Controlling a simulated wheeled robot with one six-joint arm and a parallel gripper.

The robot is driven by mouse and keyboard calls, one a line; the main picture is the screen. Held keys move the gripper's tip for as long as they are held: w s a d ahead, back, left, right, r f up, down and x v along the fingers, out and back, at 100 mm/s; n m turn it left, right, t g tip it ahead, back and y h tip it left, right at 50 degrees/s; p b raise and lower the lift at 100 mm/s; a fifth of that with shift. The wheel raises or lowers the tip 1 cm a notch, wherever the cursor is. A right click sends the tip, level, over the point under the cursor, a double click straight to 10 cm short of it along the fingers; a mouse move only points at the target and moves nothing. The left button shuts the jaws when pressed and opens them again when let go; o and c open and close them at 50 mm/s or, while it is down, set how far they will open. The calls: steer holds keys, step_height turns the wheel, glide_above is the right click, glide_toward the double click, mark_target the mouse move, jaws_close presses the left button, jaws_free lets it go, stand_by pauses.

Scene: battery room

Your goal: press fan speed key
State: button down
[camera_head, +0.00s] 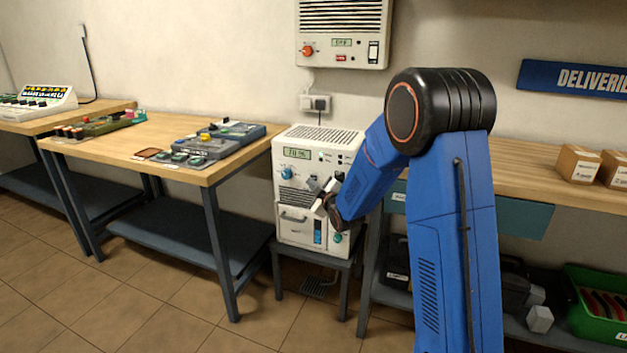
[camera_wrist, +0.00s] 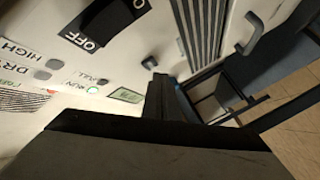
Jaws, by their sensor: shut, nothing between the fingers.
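A white machine (camera_head: 308,150) with a display, a blue knob and small keys stands on a low stand. My gripper (camera_head: 327,197) is at its front, shut and empty, hiding part of the panel. The wrist view shows the panel (camera_wrist: 130,65) close up and tilted, with my shut fingers (camera_wrist: 160,85) in front. Labels reading HIGH, DRY, RUN and FULL sit beside small grey keys or lamps (camera_wrist: 57,64) at the left. A black OFF switch (camera_wrist: 108,18) is above. I cannot tell which key is the fan speed key, or whether the fingers touch the panel.
A similar wall unit (camera_head: 342,30) hangs above, over a socket (camera_head: 316,103). A workbench (camera_head: 130,145) with control boxes is left. Another bench (camera_head: 525,170) with cartons is right. A green crate (camera_head: 590,320) sits low right. Tiled floor is free at lower left.

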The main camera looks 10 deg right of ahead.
steer(key=shift+w+d, duration=0.1)
steer(key=shift+w, duration=0.05)
stand_by(0.7)
steer(key=shift+w+d, duration=0.15)
steer(key=shift+w, duration=0.05)
steer(key=shift+w+d, duration=0.2)
steer(key=shift+w, duration=0.1)
stand_by(0.8)
steer(key=shift+s, duration=0.1)
stand_by(0.3)
steer(key=shift+s+a, duration=0.45)
steer(key=shift+s, duration=0.1)
steer(key=shift+s+a, duration=0.75)
steer(key=shift+s, duration=0.3)
steer(key=shift+s+a, duration=0.7)
steer(key=shift+s, duration=0.3)
